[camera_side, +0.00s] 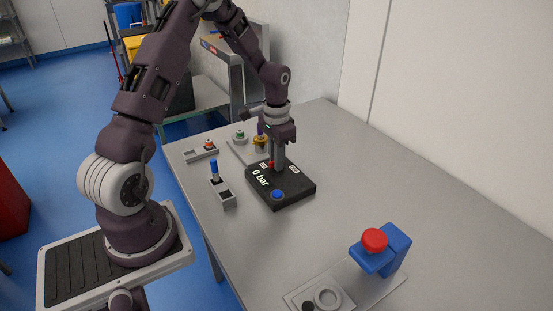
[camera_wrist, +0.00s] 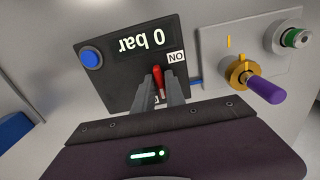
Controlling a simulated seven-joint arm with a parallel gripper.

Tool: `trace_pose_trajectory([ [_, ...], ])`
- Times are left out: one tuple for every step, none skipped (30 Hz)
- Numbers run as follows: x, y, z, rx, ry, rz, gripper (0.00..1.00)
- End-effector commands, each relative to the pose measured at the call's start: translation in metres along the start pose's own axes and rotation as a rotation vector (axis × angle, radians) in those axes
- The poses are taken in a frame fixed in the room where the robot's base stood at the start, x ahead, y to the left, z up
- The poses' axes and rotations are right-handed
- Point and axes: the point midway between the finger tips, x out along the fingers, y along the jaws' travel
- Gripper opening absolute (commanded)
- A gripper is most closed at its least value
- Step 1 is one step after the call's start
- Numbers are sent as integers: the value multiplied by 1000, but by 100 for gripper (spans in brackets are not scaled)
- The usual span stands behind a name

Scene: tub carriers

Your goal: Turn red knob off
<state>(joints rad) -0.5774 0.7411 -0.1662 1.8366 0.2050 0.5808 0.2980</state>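The red knob (camera_wrist: 157,78) is on a black box (camera_wrist: 120,77) whose display reads "0 bar". In the wrist view its upper end shows beside the white "ON" label (camera_wrist: 177,57). A second label below it is mostly covered by my fingers. My gripper (camera_wrist: 160,93) points down over the box, with one finger on each side of the red knob. Whether the fingers press on it cannot be told. In the side view my gripper (camera_side: 278,165) stands upright at the box (camera_side: 296,188) and hides part of the knob.
A blue button (camera_side: 277,194) is on the box's near corner. Behind stands a panel with a yellow valve with a purple handle (camera_wrist: 262,87) and a green fitting (camera_wrist: 293,38). A small block with a blue-topped part (camera_side: 214,170) stands left. A blue holder with a red button (camera_side: 374,240) stands at the front right.

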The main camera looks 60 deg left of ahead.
Motion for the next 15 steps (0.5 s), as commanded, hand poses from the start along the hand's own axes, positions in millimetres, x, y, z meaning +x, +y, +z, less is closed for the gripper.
trace_pose_trajectory([
  [-1,0,0,-1,2,-1,23],
  [-1,0,0,-1,2,-1,29],
  [-1,0,0,-1,2,-1,37],
  [-1,0,0,-1,2,-1,37],
  [-1,0,0,-1,1,-1,37],
  [0,0,0,-1,1,-1,37],
  [0,0,0,-1,1,-1,37],
  [0,0,0,-1,1,-1,37],
  [0,0,0,-1,1,-1,37],
  [0,0,0,-1,1,-1,37],
  [0,0,0,-1,1,0,37],
  [-1,0,0,-1,1,-1,37],
  [-3,0,-1,-1,2,-1,37],
  [-7,-1,-1,-1,3,-2,37],
  [-14,-1,-1,-2,4,-2,37],
])
